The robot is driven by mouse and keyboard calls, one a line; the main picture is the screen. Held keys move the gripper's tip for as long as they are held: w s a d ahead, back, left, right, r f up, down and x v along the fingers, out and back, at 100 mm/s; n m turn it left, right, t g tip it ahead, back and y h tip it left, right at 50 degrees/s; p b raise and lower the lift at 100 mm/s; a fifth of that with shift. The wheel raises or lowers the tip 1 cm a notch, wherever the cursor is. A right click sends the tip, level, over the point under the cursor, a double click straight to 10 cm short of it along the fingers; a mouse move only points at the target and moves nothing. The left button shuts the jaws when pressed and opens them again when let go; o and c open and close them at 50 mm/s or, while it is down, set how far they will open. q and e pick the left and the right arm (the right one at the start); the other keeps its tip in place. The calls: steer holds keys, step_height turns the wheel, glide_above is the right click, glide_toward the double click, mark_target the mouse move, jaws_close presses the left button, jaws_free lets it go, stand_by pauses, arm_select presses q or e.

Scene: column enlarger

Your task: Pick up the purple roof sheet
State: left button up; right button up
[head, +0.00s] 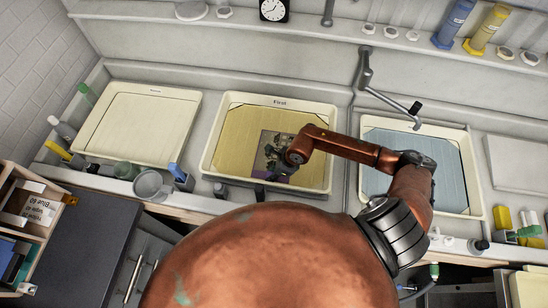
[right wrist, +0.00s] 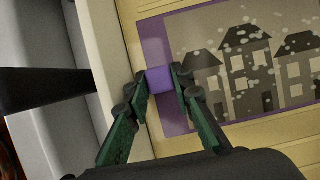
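The purple roof sheet (head: 271,148) lies in the cream tray marked "First" (head: 212,143), on its yellow ribbed floor. In the right wrist view the sheet (right wrist: 185,30) has a purple border, a picture of dark-roofed houses with white flecks, and a small raised purple tab (right wrist: 160,80) at its edge. My right gripper (head: 280,170) is low over the sheet's near edge. In the right wrist view its fingers (right wrist: 159,77) sit against both sides of the tab, closed on it. The sheet looks flat in the tray. My left gripper is not in view.
An empty cream tray (head: 85,139) stands left, a blue-floored tray (head: 478,202) right under a tap (head: 366,75). A grey jug (head: 150,186) stands near the counter's front edge. The tray wall (right wrist: 108,50) is close beside my right fingers.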

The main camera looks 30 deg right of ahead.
jaws_close()
steer(key=shift+r, duration=0.1)
step_height(320, 180, up, 9)
steer(key=shift+f+b, duration=0.1)
steer(key=shift+b, duration=0.55)
steer(key=shift+r+p, duration=0.55)
steer(key=shift+r, duration=1.2)
stand_by(2.8)
